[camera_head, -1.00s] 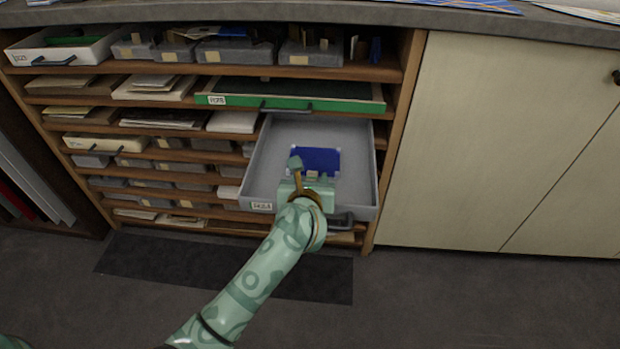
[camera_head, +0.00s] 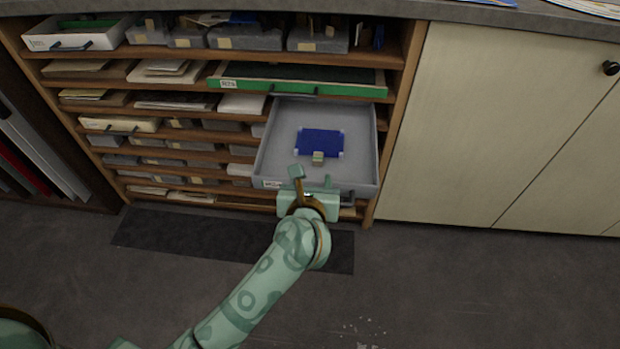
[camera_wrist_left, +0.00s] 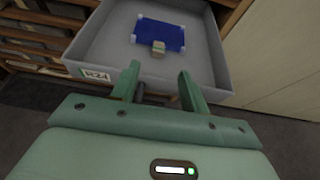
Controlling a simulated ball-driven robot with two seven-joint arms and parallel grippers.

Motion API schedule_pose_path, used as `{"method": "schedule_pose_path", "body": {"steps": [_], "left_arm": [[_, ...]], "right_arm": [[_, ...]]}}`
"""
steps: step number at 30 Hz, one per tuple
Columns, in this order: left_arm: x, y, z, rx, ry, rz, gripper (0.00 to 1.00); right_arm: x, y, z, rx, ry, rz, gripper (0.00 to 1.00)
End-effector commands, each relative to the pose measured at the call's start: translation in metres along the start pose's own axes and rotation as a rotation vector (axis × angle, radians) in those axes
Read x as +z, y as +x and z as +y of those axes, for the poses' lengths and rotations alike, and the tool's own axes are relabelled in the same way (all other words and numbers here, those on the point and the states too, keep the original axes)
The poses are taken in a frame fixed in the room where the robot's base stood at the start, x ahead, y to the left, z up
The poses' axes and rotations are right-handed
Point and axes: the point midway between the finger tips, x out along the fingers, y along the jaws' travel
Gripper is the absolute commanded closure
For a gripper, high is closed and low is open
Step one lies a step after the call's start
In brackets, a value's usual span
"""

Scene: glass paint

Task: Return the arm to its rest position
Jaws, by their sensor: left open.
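My left gripper (camera_head: 313,180) is in front of the pulled-out grey drawer, near its front edge, with its fingers apart and nothing between them. In the left wrist view its two fingers (camera_wrist_left: 160,84) point toward the drawer front. The grey drawer (camera_head: 274,150) is open and holds a flat blue piece (camera_head: 320,142) with pale corners. A small block with a green and pale top (camera_head: 318,158) sits at the near edge of the blue piece. In the left wrist view, the blue piece (camera_wrist_left: 160,33) and the block (camera_wrist_left: 158,48) lie clear of the fingers. My right gripper is not seen.
The drawer stands out from a wooden rack with several shelves of grey trays and papers. A green-fronted tray (camera_head: 300,84) juts out just above it. Pale cabinet doors (camera_head: 490,130) stand to the right. The floor (camera_head: 450,290) in front is free.

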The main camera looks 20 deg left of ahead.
Motion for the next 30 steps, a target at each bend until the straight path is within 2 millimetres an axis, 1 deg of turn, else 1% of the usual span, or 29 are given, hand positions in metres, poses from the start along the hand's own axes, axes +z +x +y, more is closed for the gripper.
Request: {"method": "schedule_pose_path", "body": {"steps": [3,17,20,23,25,26,27,28,29,30], "left_arm": [[0.001,-0.005,0.0,0.0,0.0,-0.002,0.55],[0.0,-0.005,0.0,0.0,0.001,-0.003,0.55],[0.006,-0.007,0.004,0.004,0.048,-0.047,0.55],[0.029,-0.019,0.014,0.021,0.24,-0.21,0.55],[0.051,-0.039,0.017,0.036,0.492,-0.388,0.55],[0.059,-0.051,0.016,0.042,0.629,-0.472,0.55],[0.067,-0.068,0.01,0.047,0.833,-0.584,0.55],[0.069,-0.082,0.004,0.045,0.998,-0.664,0.55],[0.067,-0.095,-0.004,0.04,1.17,-0.737,0.55],[0.058,-0.111,-0.015,0.024,1.406,-0.822,0.55]], "right_arm": [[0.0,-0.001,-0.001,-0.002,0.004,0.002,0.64],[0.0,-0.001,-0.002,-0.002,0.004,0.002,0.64],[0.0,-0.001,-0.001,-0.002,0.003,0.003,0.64],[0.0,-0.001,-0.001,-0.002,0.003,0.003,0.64],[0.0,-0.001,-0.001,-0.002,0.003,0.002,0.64],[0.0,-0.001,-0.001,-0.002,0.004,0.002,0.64],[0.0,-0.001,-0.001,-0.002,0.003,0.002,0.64],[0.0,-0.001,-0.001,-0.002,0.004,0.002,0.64],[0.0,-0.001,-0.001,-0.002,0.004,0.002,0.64],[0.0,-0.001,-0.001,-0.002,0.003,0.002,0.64]]}}
